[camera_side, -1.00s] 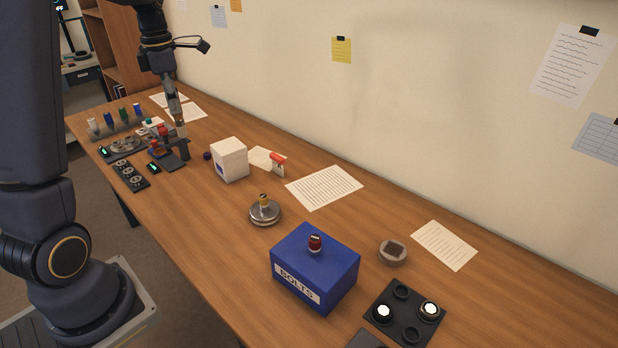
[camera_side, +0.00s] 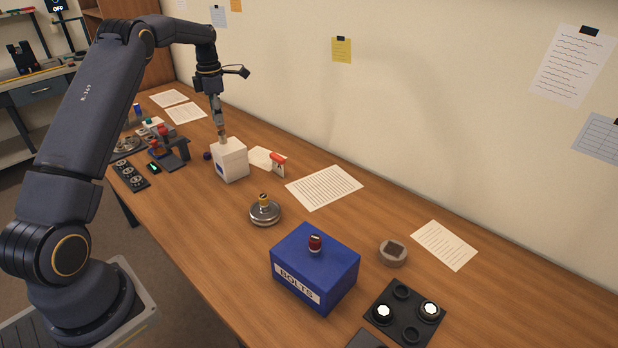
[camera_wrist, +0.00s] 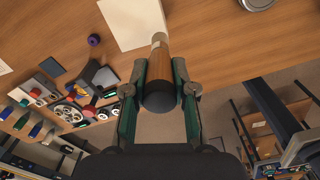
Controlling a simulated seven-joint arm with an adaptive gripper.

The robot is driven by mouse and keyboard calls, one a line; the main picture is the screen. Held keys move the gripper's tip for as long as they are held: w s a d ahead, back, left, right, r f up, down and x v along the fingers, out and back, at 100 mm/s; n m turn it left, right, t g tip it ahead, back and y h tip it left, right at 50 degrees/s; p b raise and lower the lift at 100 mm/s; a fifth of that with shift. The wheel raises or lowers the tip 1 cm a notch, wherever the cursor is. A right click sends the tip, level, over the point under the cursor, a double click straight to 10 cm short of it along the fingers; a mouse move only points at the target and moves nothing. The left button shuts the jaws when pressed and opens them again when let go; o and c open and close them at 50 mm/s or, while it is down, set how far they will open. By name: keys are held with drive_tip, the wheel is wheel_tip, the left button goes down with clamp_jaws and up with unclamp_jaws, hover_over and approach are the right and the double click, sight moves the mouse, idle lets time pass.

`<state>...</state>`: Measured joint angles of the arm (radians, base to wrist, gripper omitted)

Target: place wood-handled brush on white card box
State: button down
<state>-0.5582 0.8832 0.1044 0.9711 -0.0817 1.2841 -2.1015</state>
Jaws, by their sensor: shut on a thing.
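The white card box (camera_side: 231,163) stands upright on the wooden bench, left of the middle in the side view. It also shows at the top of the wrist view (camera_wrist: 124,24). My gripper (camera_side: 218,116) is over the box. In the wrist view my gripper (camera_wrist: 160,88) is shut on the wood-handled brush (camera_wrist: 158,68), which has a brown handle with a dark round end. The brush (camera_side: 222,135) points down, and its lower end is at or just above the box top. I cannot tell whether it touches.
A blue BOLTS box (camera_side: 318,268) with a dark red item on top stands nearer the camera. A metal disc part (camera_side: 265,211) and a red-topped item (camera_side: 278,163) lie right of the card box. A small purple cap (camera_side: 207,156) is just left of it. Racks and tools crowd the left end.

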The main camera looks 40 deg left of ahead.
drive_tip(key=shift+f, duration=1.6)
drive_tip(key=shift+f, duration=0.2)
drive_tip(key=c, duration=0.9)
unclamp_jaws()
drive_tip(key=shift+c, duration=0.2)
drive_tip(key=shift+r, duration=0.15)
